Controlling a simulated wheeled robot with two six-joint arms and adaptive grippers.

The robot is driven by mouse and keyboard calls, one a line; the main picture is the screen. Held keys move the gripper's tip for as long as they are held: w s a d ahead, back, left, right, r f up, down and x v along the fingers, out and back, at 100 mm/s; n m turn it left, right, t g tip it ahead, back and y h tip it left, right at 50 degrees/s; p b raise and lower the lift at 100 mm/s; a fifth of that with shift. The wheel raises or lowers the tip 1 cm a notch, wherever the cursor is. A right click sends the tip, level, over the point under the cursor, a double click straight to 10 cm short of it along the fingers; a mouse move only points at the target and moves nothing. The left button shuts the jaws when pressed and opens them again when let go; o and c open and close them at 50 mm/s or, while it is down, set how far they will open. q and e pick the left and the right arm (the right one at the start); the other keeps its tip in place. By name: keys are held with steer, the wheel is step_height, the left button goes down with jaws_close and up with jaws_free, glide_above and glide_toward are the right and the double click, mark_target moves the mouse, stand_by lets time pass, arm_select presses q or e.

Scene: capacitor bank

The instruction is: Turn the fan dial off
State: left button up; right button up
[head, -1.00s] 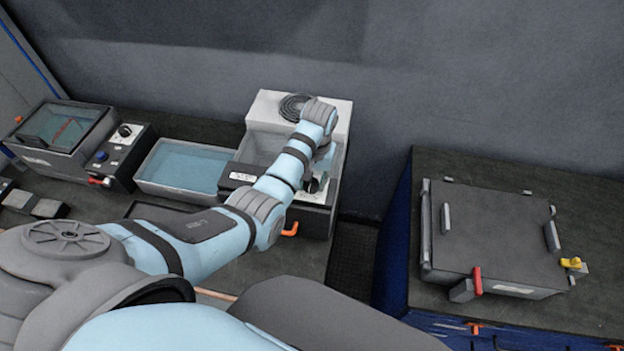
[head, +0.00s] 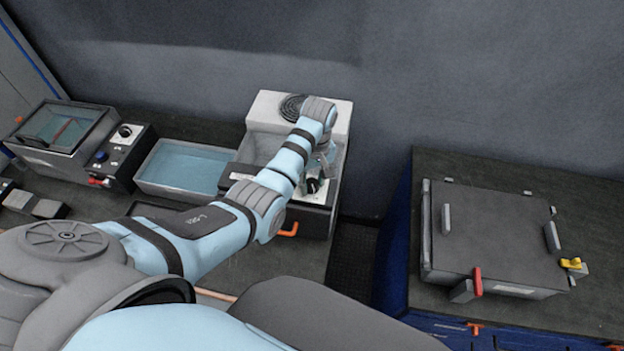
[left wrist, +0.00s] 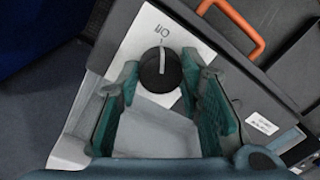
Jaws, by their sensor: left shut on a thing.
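The fan dial (left wrist: 160,69) is a round black knob with a white pointer line, on a white plate (left wrist: 143,38) marked "Off". In the left wrist view its pointer line points toward the "Off" label. The dial (head: 312,186) also shows in the head view, on the front of the box with a round fan grille (head: 292,106). My left gripper (left wrist: 159,70) is shut on the dial, one finger on each side of it. In the head view my left gripper (head: 322,168) is partly hidden by my wrist. My right gripper is not in view.
An orange handle (head: 289,230) sticks out of the fan box's front; it also shows in the wrist view (left wrist: 236,22). A tray of blue liquid (head: 187,165) and a panel with another dial (head: 124,131) stand left. A lidded grey box (head: 490,235) stands on the right bench.

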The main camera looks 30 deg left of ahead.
mark_target(313, 182)
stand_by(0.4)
arm_select(q)
steer(key=o, duration=1.2)
steer(key=shift+c, duration=0.2)
steer(key=shift+w+r, duration=0.1)
steer(key=shift+r, duration=0.25)
steer(key=r, duration=0.6)
steer(key=shift+w+d+r, duration=0.15)
steer(key=shift+d+r, duration=0.05)
steer(key=shift+r, duration=0.2)
steer(key=shift+f, duration=0.1)
